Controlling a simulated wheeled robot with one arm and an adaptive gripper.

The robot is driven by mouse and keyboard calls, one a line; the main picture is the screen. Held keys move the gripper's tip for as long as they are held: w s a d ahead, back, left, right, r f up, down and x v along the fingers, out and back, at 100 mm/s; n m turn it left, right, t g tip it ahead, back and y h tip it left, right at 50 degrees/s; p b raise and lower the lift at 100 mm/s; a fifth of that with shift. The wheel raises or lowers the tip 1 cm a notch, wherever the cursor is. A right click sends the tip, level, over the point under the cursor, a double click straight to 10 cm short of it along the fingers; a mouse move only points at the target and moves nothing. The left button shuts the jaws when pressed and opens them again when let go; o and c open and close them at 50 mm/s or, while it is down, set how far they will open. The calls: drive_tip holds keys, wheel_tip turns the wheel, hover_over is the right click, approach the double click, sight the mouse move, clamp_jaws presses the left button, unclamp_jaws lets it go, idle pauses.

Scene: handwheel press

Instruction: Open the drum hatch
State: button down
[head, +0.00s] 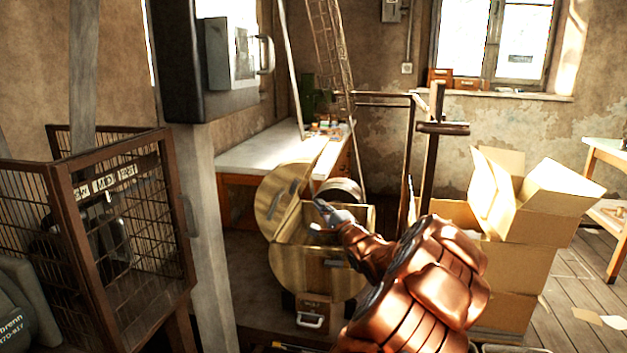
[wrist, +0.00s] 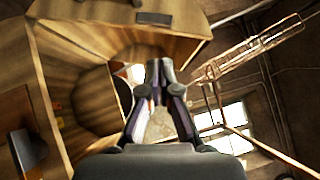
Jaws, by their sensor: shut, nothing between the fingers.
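The wooden, brass-toned drum (head: 345,280) stands low at the middle of the head view, with a round side plate (head: 271,205) at its left. A box-like opening shows between its pale walls, partly hidden by my arm. I cannot tell for sure which panel is the hatch. In the wrist view, wooden panels of the drum (wrist: 65,60) fill the left and top, one with a dark fitting (wrist: 152,18). My gripper (head: 322,207) is at the opening in the head view, shut and empty. Its fingertips meet in the wrist view (wrist: 160,68); contact with the drum is unclear.
A wire cage (head: 120,215) and a grey post (head: 207,230) with a dark box stand at left. Open cardboard boxes (head: 505,250) stand close to my arm's right. A white-topped bench (head: 255,150) is behind the drum.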

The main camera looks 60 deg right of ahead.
drive_tip(key=s+d+m+t+h, duration=0.1)
drive_tip(key=s+d+m, duration=0.15)
drive_tip(key=s, duration=0.25)
drive_tip(key=w+d+r, duration=0.3)
drive_tip(key=w+r, duration=0.2)
drive_tip(key=w, duration=0.6)
drive_tip(key=shift+w+r+n, duration=0.2)
drive_tip(key=shift+r+n, duration=0.1)
drive_tip(key=shift+n, duration=0.05)
drive_tip(key=shift+r, duration=0.1)
